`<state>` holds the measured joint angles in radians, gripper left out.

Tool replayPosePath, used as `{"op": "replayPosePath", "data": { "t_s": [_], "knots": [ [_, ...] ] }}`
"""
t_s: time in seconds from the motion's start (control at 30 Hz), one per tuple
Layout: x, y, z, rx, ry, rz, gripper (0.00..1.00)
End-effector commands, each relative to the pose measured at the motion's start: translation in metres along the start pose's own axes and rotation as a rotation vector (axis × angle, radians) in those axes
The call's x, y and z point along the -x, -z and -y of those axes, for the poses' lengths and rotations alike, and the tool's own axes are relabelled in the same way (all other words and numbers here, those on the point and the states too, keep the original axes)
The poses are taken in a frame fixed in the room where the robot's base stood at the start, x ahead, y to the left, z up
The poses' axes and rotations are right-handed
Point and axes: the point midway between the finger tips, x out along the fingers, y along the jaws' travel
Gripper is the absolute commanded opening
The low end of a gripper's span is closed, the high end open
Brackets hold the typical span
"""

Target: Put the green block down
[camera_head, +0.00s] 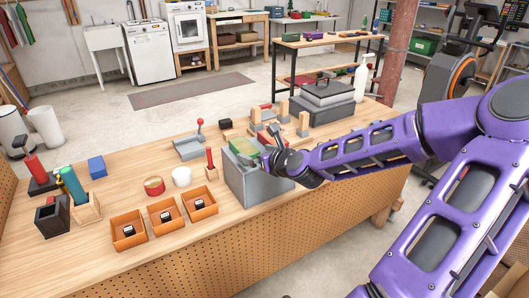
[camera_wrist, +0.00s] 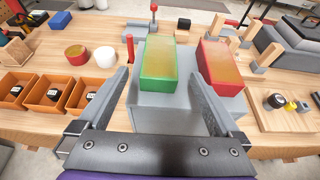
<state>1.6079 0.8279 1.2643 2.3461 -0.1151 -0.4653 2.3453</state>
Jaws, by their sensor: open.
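The green block (camera_wrist: 157,84) has a yellowish top and sits on a grey box (camera_wrist: 185,105) in the wrist view. It also shows on the grey box in the head view (camera_head: 242,146). A red block (camera_wrist: 218,86) with a similar yellowish top stands just right of it on the same box. My gripper (camera_wrist: 163,83) is open, its two fingers apart on either side of the green block. The right finger lies near the red block. In the head view my gripper (camera_head: 272,155) is at the box's top, and partly hides it.
Three orange trays (camera_head: 163,217) with small dark items stand left of the box. A white cup (camera_head: 181,177), a red-rimmed pot (camera_head: 154,186) and a blue block (camera_head: 97,167) lie farther left. A grey lidded case (camera_head: 322,98) stands behind. Clear wood lies between the trays and the tubes.

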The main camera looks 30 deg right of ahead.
Motion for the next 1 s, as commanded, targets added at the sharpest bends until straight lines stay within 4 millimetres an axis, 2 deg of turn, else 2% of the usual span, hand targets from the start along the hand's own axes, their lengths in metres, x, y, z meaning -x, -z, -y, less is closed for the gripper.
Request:
{"op": "replayPosePath", "data": {
  "t_s": [0.1, 0.33, 1.0],
  "knots": [
    [0.02, -0.001, 0.001, -0.003, 0.002, -0.001, 1.0],
    [0.042, -0.001, 0.0, -0.002, 0.0, 0.0, 1.0],
    [0.046, 0.001, -0.001, 0.002, -0.002, -0.002, 1.0]
  ]
}}
